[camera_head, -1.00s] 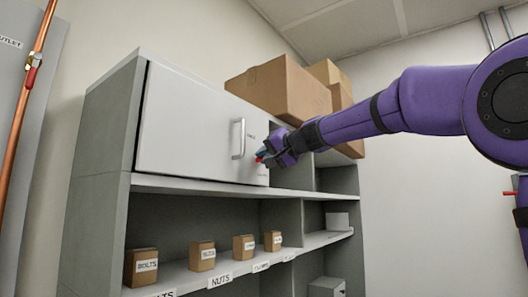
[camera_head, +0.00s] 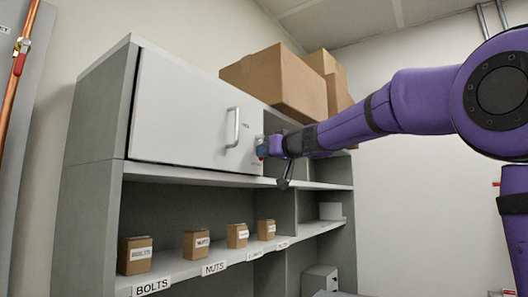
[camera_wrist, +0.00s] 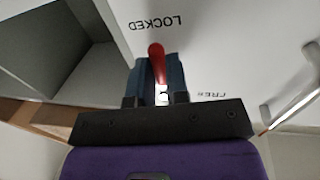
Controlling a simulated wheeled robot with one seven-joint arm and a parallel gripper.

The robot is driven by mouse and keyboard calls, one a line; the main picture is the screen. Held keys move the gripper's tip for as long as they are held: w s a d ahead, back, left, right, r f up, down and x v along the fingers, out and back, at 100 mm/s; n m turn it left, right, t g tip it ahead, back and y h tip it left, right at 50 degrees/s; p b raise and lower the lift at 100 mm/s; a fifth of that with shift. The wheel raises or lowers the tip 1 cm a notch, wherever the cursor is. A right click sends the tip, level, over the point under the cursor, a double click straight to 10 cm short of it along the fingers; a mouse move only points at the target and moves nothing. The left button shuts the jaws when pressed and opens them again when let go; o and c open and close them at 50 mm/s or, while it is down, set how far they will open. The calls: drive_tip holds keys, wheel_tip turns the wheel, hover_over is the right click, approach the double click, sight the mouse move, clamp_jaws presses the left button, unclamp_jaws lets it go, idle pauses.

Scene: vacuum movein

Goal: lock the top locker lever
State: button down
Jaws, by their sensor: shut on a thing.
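The red locker lever (camera_wrist: 157,62) is on the white door of the top locker (camera_head: 190,115). In the wrist view it lies between the two blue fingers of my gripper (camera_wrist: 160,80), and its red end points toward the upside-down word LOCKED (camera_wrist: 155,22). The word FREE (camera_wrist: 208,96) is off to the right. My gripper (camera_head: 262,148) is shut on the lever at the door's right edge in the head view. The lever's pivot is largely hidden by my gripper. The door looks flush with the cabinet front.
A metal door handle (camera_head: 234,127) stands left of my gripper; it also shows in the wrist view (camera_wrist: 295,98). Cardboard boxes (camera_head: 275,82) sit on the cabinet. Small labelled boxes (camera_head: 135,255) stand on the shelf below. An open compartment lies right of the door.

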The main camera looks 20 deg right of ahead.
drive_tip(key=shift+d+n, duration=0.1)
drive_tip(key=shift+n, duration=0.2)
drive_tip(key=c, duration=1.1)
unclamp_jaws()
drive_tip(key=v, duration=1)
drive_tip(key=shift+s+d, duration=0.2)
drive_tip(key=shift+s, duration=0.1)
